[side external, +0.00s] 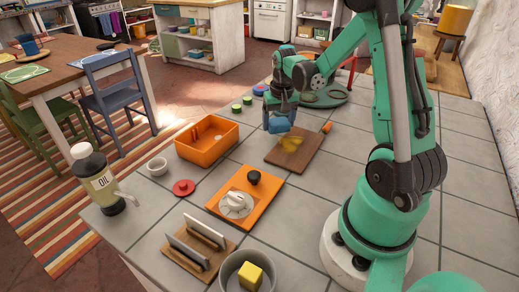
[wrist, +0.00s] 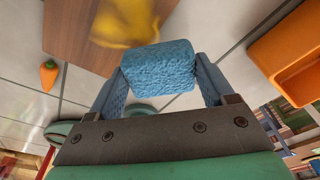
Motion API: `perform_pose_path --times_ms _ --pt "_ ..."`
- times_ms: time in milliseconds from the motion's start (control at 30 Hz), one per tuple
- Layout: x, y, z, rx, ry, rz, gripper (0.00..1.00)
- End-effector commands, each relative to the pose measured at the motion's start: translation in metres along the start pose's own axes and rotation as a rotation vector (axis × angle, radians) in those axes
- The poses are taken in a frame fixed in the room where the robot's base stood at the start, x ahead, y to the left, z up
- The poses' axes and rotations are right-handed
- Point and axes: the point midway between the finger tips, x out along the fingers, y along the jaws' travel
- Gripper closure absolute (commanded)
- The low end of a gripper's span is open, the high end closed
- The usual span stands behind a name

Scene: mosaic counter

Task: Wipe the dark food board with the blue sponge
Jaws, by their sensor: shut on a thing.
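The dark brown food board (side external: 293,161) lies flat on the tiled counter, with a yellow smear (side external: 291,144) on it. In the wrist view the board (wrist: 72,30) is at the top left, and the smear (wrist: 125,22) shows just beyond the sponge. My gripper (side external: 281,110) is shut on the blue sponge (wrist: 158,68), whose sides are between the two blue fingers. In the side view the sponge blends with the fingers near the board's far left edge. I cannot tell whether it touches the board.
A carrot (side external: 327,127) lies beside the board. An orange bin (side external: 207,151) stands to its left, and an orange tray (side external: 222,204) nearer the camera. A green round tray (side external: 338,97) is behind.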

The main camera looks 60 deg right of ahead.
Motion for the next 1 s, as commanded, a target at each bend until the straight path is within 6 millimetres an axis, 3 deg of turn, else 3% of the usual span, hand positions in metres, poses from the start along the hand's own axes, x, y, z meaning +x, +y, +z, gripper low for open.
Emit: perform_pose_path --times_ms 600,1000 --pt "-0.054 0.000 -0.006 0.000 0.000 0.000 0.74" --pt "-0.059 0.000 -0.007 -0.001 0.000 0.000 0.74"
